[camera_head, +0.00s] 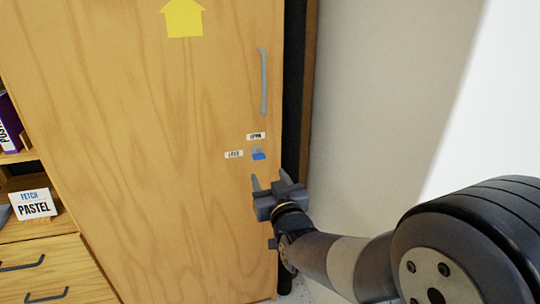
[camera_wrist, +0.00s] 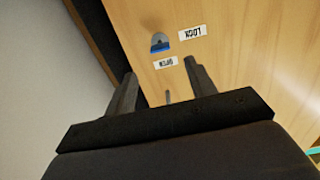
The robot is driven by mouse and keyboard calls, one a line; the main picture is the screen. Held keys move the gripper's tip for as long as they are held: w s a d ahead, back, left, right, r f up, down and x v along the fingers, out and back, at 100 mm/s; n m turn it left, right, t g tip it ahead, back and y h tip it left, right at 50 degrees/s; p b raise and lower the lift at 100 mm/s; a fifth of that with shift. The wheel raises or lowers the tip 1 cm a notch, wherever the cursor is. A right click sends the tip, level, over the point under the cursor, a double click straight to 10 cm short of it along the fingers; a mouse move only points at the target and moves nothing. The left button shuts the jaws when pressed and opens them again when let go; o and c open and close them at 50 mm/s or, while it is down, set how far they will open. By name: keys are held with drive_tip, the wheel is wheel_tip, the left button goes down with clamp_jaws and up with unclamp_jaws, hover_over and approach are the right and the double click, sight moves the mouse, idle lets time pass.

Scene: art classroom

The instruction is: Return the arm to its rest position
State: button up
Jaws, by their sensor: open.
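My gripper (camera_head: 268,177) is open and empty, in front of the lower right part of a wooden cabinet door (camera_head: 130,110). In the wrist view its two fingers (camera_wrist: 160,67) stand apart with nothing between them but the door behind. A small grey and blue lock knob (camera_head: 258,153) sits on the door just above the fingertips, and it also shows in the wrist view (camera_wrist: 160,43). I see no contact with it. My arm reaches in from the lower right.
The door looks shut and has a grey vertical handle (camera_head: 263,82), a yellow arrow (camera_head: 184,18), an OPEN label (camera_head: 256,135) and a LOCK label (camera_head: 233,154). A pale wall (camera_head: 375,100) stands right. Drawers (camera_head: 50,270) and a PASTEL sign (camera_head: 33,204) are left.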

sight(259, 156)
drive_tip(key=x, duration=1)
drive_tip(key=shift+w, duration=0.35)
drive_tip(key=shift+s+f, duration=0.1)
